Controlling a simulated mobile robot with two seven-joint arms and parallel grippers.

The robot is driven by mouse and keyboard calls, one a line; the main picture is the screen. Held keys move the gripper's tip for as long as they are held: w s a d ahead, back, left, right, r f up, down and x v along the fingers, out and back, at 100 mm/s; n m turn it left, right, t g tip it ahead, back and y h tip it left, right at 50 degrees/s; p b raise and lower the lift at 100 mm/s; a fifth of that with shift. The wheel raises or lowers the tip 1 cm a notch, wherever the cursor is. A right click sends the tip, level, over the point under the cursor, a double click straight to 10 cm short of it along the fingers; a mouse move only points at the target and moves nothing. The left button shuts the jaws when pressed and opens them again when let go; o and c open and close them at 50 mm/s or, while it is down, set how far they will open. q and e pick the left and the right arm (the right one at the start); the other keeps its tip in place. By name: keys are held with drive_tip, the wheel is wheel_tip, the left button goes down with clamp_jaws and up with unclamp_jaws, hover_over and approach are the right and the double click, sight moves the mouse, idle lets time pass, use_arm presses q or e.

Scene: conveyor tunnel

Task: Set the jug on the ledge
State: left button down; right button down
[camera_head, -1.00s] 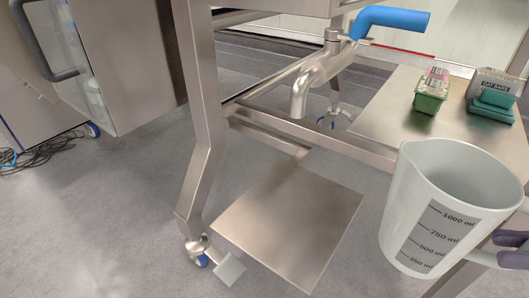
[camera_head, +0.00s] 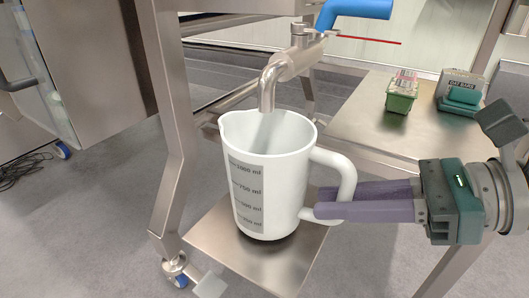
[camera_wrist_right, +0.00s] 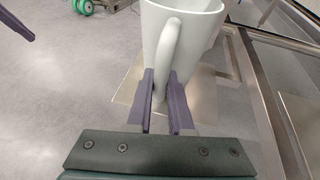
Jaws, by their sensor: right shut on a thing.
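The jug (camera_head: 268,180) is white with a grey measuring scale and stands upright below the metal tap (camera_head: 285,70). My right gripper (camera_head: 318,203) is shut on the jug's handle, coming from the right. In the right wrist view its two purple fingers (camera_wrist_right: 160,85) lie on either side of the handle (camera_wrist_right: 165,55). The ledge (camera_head: 212,238), a flat square metal plate, is under the jug. A dark shadow shows at the jug's base; I cannot tell whether it touches the plate. A purple finger, likely of my left gripper (camera_wrist_right: 15,25), shows at the right wrist view's top left corner.
A metal shelf (camera_head: 350,125) on the right carries a green box (camera_head: 402,92) and a carton with a teal part (camera_head: 461,92). The frame leg (camera_head: 172,130) stands left of the jug. The tap's spout hangs just above the jug's mouth.

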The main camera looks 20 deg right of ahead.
drive_tip(key=shift+w+a+f+b, duration=0.15)
drive_tip(key=shift+f+b, duration=0.2)
drive_tip(key=shift+f, duration=0.05)
drive_tip(key=shift+w+a+f+b, duration=0.1)
drive_tip(key=shift+f+b, duration=0.25)
drive_tip(key=shift+f, duration=0.05)
drive_tip(key=shift+s, duration=0.15)
drive_tip(key=shift+f, duration=0.1)
drive_tip(key=c, duration=1.3)
unclamp_jaws()
drive_tip(key=shift+f, duration=0.1)
drive_tip(key=o, duration=0.5)
